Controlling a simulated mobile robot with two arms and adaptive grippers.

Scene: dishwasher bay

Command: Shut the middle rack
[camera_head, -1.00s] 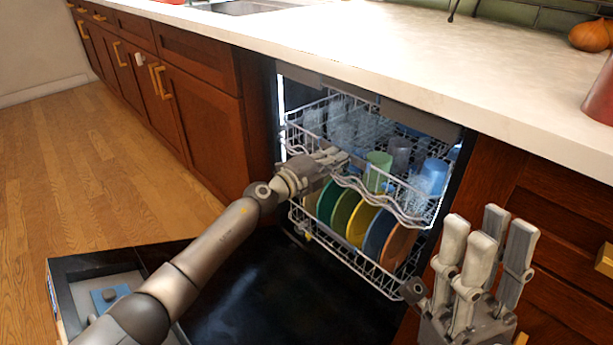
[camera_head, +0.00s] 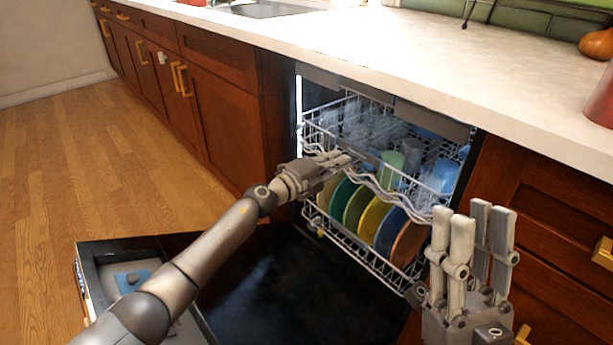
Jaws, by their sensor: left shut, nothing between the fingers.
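The dishwasher's middle rack (camera_head: 425,198) is a wire basket with a wavy front rail, holding green and blue cups and clear glasses. It sits mostly inside the bay, its front at about the opening. My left gripper (camera_head: 345,158) is shut and empty, at the left part of the rack's front rail. It looks to be touching the rail, but I cannot tell for sure. My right gripper (camera_head: 472,228) is raised at the lower right, in front of the cabinet, with its fingers pointing up and apart. It is empty and away from the rack.
The lower rack (camera_head: 362,258) holds several coloured plates below the middle rack. The dishwasher door (camera_head: 290,295) lies open and flat in front. A pale countertop (camera_head: 400,50) runs above, and wooden cabinets (camera_head: 225,125) flank the bay.

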